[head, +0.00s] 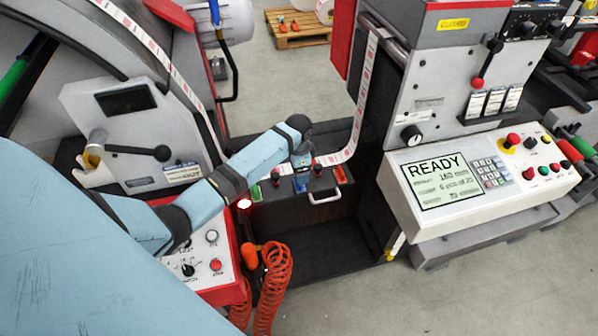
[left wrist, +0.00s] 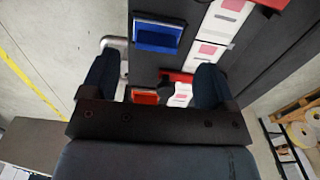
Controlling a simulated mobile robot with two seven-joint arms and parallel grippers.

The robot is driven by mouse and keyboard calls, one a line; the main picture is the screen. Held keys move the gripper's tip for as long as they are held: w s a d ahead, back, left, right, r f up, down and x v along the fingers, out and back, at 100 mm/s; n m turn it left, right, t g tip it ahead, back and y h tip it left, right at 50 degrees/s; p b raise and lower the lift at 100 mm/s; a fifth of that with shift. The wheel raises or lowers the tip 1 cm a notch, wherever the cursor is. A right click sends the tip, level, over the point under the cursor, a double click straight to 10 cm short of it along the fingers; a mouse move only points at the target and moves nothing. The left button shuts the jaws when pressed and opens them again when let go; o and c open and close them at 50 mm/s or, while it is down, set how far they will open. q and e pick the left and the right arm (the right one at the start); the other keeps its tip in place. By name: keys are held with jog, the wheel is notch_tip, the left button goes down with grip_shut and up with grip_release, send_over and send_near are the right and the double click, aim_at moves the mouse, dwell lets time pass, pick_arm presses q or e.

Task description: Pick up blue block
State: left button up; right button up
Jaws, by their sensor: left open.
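The blue block (head: 300,184) sits on the dark deck of the machine, beside the white label strip, in the middle of the head view. It also shows as a blue rectangle (left wrist: 157,36) at the top of the left wrist view. My left gripper (head: 302,160) is over the deck close to the blue block and partly covers that area. In the left wrist view its two dark fingers (left wrist: 155,82) are spread apart, with the blue block ahead of the fingertips and not between them. My right gripper is not in view.
A green piece (head: 256,193) and a red piece (head: 340,175) flank the blue block on the deck. The label strip (head: 345,153) runs past behind. A control panel (head: 485,175) stands right; an orange coiled hose (head: 273,285) hangs in front.

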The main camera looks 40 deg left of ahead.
pick_arm(q)
jog(key=f, duration=0.5)
jog(key=shift+s+d+f, duration=0.1)
jog(key=shift+d, duration=0.1)
jog(key=shift+c, duration=0.2)
jog(key=c, duration=0.9)
